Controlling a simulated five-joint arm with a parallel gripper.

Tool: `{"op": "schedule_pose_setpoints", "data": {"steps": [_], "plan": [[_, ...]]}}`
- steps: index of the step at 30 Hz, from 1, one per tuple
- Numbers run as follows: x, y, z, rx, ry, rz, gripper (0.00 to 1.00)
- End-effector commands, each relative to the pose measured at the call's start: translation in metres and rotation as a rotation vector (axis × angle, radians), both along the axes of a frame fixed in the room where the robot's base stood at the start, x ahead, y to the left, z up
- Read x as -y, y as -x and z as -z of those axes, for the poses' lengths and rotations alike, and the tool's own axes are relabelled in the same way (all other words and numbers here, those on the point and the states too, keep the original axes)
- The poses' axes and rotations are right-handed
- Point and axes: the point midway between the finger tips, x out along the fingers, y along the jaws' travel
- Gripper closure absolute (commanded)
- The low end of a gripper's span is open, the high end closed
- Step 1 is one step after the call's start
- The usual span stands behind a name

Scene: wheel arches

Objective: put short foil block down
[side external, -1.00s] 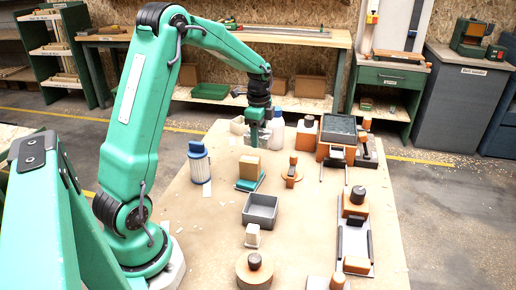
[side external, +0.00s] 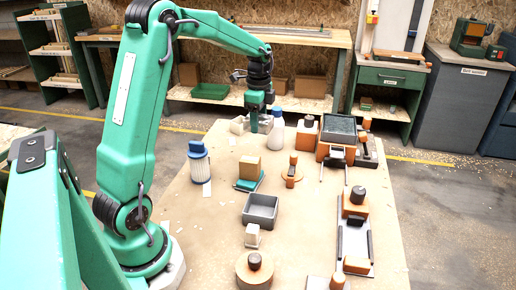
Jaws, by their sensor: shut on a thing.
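A blue-and-white cylinder (side external: 199,165) stands at left. A brown block (side external: 249,167) on a teal base, a grey open tray (side external: 260,210) and orange-and-dark pieces (side external: 355,200) stand nearer. Bare table lies left of the tray.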

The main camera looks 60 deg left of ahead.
Motion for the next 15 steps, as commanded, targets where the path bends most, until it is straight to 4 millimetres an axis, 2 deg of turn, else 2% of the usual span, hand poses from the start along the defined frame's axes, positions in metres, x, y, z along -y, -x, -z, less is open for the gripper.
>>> {"op": "schedule_pose_setpoints", "data": {"steps": [1,8,15], "plan": [[0.006,-0.002,-0.005,0.002,-0.001,0.011,0.67],[0.054,-0.009,-0.004,0.001,-0.001,0.087,0.67],[0.123,-0.011,-0.005,0.001,0.0,0.197,0.67]]}}
